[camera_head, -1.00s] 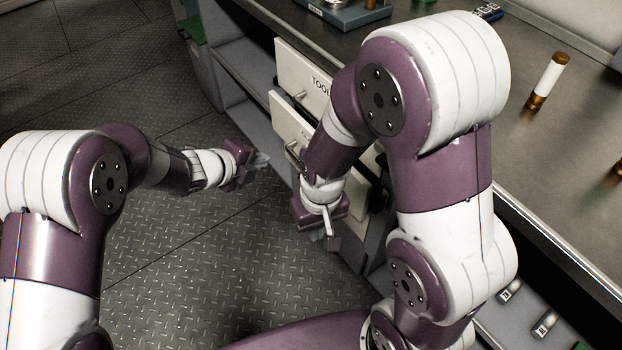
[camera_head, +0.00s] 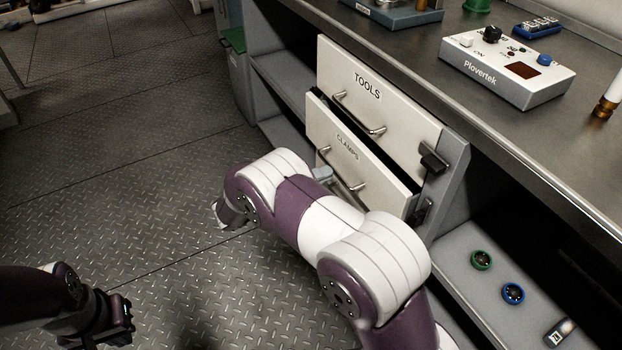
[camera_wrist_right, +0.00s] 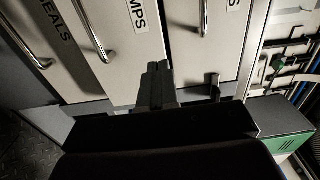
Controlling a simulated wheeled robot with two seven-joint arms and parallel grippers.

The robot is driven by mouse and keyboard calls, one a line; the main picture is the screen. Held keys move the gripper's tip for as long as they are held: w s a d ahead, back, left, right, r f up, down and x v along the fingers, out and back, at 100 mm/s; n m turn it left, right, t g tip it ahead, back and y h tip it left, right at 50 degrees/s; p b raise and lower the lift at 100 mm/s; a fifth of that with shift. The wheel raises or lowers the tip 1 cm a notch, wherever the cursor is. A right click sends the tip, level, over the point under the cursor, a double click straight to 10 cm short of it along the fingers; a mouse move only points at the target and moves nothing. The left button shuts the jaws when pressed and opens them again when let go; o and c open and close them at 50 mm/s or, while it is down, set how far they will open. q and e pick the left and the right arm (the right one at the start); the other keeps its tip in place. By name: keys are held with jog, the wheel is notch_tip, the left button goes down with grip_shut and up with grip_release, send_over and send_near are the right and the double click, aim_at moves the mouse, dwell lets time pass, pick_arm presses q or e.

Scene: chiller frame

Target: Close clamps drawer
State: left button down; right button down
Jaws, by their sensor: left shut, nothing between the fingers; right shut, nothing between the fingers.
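The white clamps drawer (camera_head: 362,163) sits below the tools drawer (camera_head: 385,92) in the head view. It stands out from the cabinet, with a dark gap along its top edge. In the right wrist view, the clamps drawer front (camera_wrist_right: 128,72) shows part of its label and a bar handle. My right gripper (camera_wrist_right: 156,82) is shut and empty, its fingertips over the drawer front near its edge; I cannot tell whether they touch. In the head view my right arm mostly hides that gripper. My left gripper (camera_head: 122,322) is shut and empty at the lower left, away from the drawers.
A Plovertek box (camera_head: 508,68) stands on the steel counter. Green (camera_head: 482,260) and blue (camera_head: 513,293) round items lie on the lower shelf at the right. A black latch (camera_head: 433,158) sits beside the tools drawer. The floor at left is open.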

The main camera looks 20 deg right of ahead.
aim_at(365, 155)
jog(key=d, duration=0.3)
jog(key=d+b, duration=0.1)
jog(key=d, duration=0.4)
jog(key=shift+w+d, duration=0.35)
jog(key=shift+d, duration=0.2)
jog(key=d, duration=0.4)
jog(key=shift+w+d+b, duration=0.1)
jog(key=shift+w+b, duration=0.1)
jog(key=shift+b, duration=0.1)
jog(key=shift+r, duration=0.2)
jog(key=shift+w, duration=0.1)
